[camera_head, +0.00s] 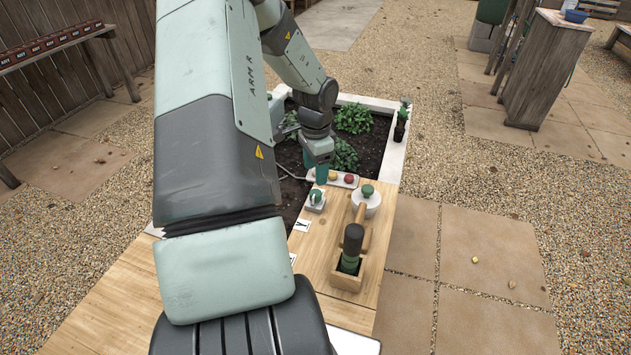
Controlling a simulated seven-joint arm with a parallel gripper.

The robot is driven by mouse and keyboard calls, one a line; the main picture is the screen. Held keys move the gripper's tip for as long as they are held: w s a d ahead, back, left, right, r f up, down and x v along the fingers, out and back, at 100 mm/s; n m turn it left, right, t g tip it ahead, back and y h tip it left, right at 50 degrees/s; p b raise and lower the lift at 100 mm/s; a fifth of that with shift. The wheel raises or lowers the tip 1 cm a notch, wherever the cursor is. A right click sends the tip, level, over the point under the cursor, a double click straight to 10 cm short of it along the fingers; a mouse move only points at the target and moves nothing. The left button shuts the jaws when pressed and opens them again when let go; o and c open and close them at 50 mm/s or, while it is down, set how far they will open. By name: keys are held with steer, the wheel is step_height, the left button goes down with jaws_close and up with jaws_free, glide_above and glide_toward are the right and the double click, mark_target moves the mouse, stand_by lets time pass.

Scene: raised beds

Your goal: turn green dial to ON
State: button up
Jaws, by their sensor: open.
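The dial with a green knob (315,196) sits on a small pale block on the wooden bench, just left of the bench's middle. My gripper (321,178) hangs above and just behind it, at the end of my arm, and looks apart from the dial. Its fingers are small and partly merge with the things behind, but it is open, with nothing seen in it. The dial's ON mark and pointer are too small to read.
A white round pot with a green knob (370,206) stands to the right. A wooden box (346,281) holds a dark-topped tool nearer. White cards (302,225) lie on the bench (312,265). Behind is the planted bed (378,128).

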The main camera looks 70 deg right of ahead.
steer(key=shift+r, duration=1.35)
steer(key=w+a+r+n+t, duration=0.1)
steer(key=w+a+r+n, duration=0.1)
steer(key=w+a+r, duration=0.4)
steer(key=w+a+r+n+t, duration=0.1)
steer(key=w+a+r+n, duration=0.2)
steer(key=w+r, duration=0.35)
steer(key=w+a+r+n+t, duration=0.1)
steer(key=w+a+r+n, duration=0.25)
steer(key=a, duration=0.35)
steer(key=w+a+r+n+t, duration=0.2)
steer(key=w+a+r, duration=0.3)
steer(key=a, duration=0.3)
steer(key=s+a+r+n+y, duration=0.1)
steer(key=a+r+n, duration=0.2)
steer(key=a, duration=0.3)
steer(key=s+a+r+n+t+y, duration=0.1)
steer(key=a+r+n, duration=0.1)
steer(key=a, duration=0.4)
steer(key=s+a+r+n+y, duration=0.1)
steer(key=a+r+n, duration=0.2)
steer(key=a, duration=0.3)
steer(key=s+a+n+h, duration=0.3)
steer(key=s+a+n, duration=0.3)
steer(key=s+n, duration=0.3)
steer(key=shift+a+r, duration=0.2)
steer(key=shift+r, duration=0.15)
